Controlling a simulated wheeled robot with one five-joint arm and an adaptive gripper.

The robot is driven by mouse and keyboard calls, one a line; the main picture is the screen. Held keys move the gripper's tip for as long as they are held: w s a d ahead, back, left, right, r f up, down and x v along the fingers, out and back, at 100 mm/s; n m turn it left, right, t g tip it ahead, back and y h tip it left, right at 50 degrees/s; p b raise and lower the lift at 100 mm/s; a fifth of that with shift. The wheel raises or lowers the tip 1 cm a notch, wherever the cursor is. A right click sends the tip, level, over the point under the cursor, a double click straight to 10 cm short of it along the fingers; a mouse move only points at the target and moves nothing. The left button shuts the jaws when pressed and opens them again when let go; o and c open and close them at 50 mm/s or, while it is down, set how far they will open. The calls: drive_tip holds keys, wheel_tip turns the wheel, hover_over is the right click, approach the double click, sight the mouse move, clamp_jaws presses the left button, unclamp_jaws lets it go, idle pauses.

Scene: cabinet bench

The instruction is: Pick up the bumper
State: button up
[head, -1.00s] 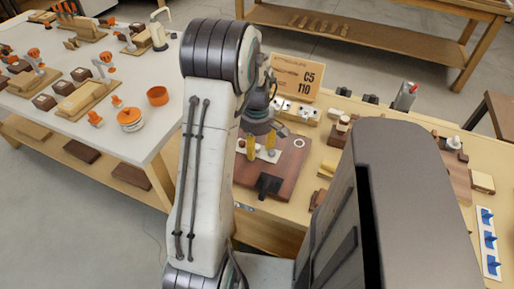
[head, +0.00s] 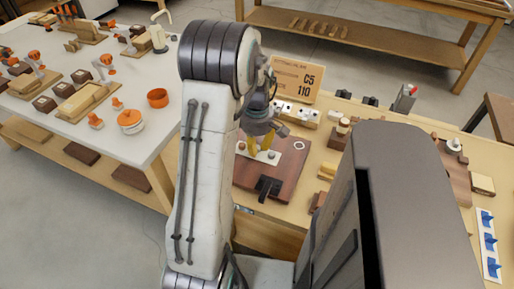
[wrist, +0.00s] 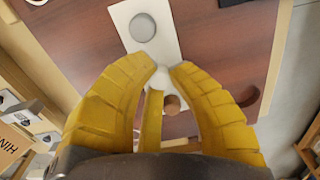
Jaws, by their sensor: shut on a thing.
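My gripper (head: 259,148) is low over a dark brown board (head: 283,175) on the bench. In the wrist view its yellow fingers (wrist: 164,72) are shut on a small pale piece, the bumper (wrist: 162,78), mostly hidden between the fingertips. The bumper is over the middle of a white strip (wrist: 168,43) on the board; I cannot tell whether it touches the strip. A grey round disc (wrist: 142,27) is on the strip at one side of the fingers. A tan-brown round piece (wrist: 172,103) shows between the fingers on the other side.
A black fixture (head: 268,187) and a white ring (head: 299,145) are on the board. A wooden sign (head: 294,80) and white blocks (head: 297,113) stand behind it. Wooden blocks (head: 327,171) are to the right. A white table (head: 140,150) with orange parts is at left.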

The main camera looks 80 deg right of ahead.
wheel_tip(320, 180, up, 4)
drive_tip(key=shift+f, duration=0.2)
drive_tip(key=s+a+r, duration=0.1)
drive_tip(key=s+r, duration=0.5)
drive_tip(key=s, duration=0.4)
drive_tip(key=n+p, duration=0.2)
drive_tip(key=p, duration=0.4)
approach(257, 147)
drive_tip(key=s, duration=0.3)
drive_tip(key=w+d+f+n+p, duration=0.1)
drive_tip(key=w, duration=0.2)
drive_tip(key=w+d+f+n+p, duration=0.1)
drive_tip(key=w, duration=0.2)
drive_tip(key=w+d+f+p, duration=0.1)
drive_tip(key=w, duration=0.3)
drive_tip(key=shift+d+f+n+p, duration=0.15)
drive_tip(key=shift+d+n+p, duration=0.1)
drive_tip(key=shift+n+p, duration=0.15)
drive_tip(key=d+f, duration=0.1)
drive_tip(key=w+d, duration=0.1)
drive_tip(key=shift+w+d+f+m, duration=0.2)
drive_tip(key=shift+d+f+m, duration=0.15)
drive_tip(key=shift+d+m, duration=0.05)
drive_tip(key=d+m, duration=0.1)
drive_tip(key=d+r+m, duration=0.1)
drive_tip(key=d, duration=0.1)
drive_tip(key=shift+w, duration=0.1)
drive_tip(key=shift+d+m, duration=0.5)
drive_tip(key=shift+m, duration=0.3)
drive_tip(key=shift+f, duration=0.1)
